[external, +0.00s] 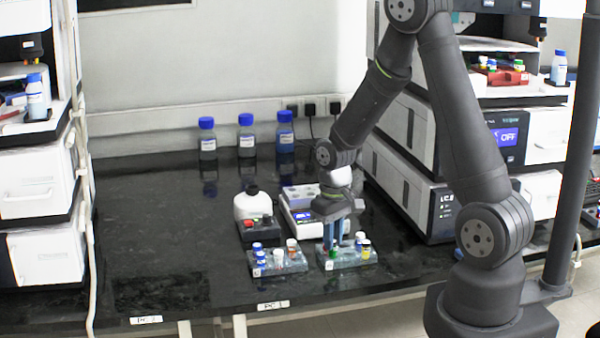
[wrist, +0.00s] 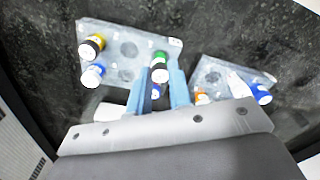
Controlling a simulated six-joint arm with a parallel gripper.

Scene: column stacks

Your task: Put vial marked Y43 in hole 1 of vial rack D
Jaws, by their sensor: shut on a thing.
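My gripper (external: 333,243) points straight down over the right-hand rack (external: 350,264), its two blue fingers around the top of a green vial (external: 333,254). In the wrist view the green vial (wrist: 159,64), with a pale top, sits at the fingertips (wrist: 156,76). The vial looks upright, in or just above the rack; its lower end is hard to see. A second rack (external: 290,267) stands to the left with blue, white and orange vials. Vial marks and rack letters are too small to read.
Blue-capped bottles (external: 246,140) line the back wall. Instruments (external: 420,195) stand right. The dark bench (external: 160,220) is clear on the left.

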